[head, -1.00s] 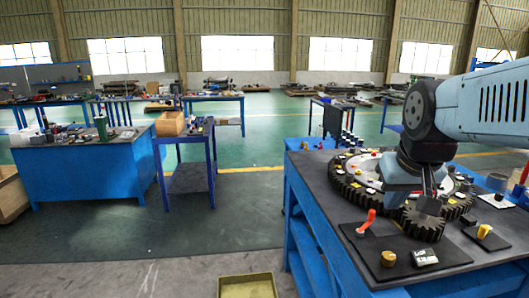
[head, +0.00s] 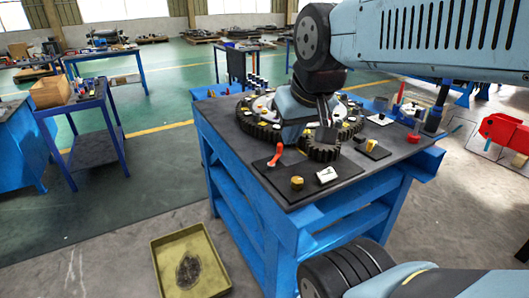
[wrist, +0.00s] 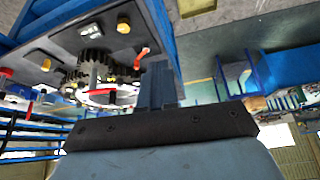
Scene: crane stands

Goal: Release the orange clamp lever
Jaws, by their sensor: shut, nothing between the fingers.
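The orange clamp lever (head: 276,154) stands tilted upright on a dark plate at the front left of the blue bench's top. In the wrist view the lever (wrist: 141,57) shows just left of my gripper's fingertips (wrist: 160,68). My gripper is shut and empty, with a gap in the picture between it and the lever. In the head view my gripper hangs over the gears behind the lever, and its fingertips are hard to make out there.
A small gear (head: 324,150) with an upright shaft and a large gear ring crowd the bench top behind the lever. An olive tray (head: 163,271) lies on the floor.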

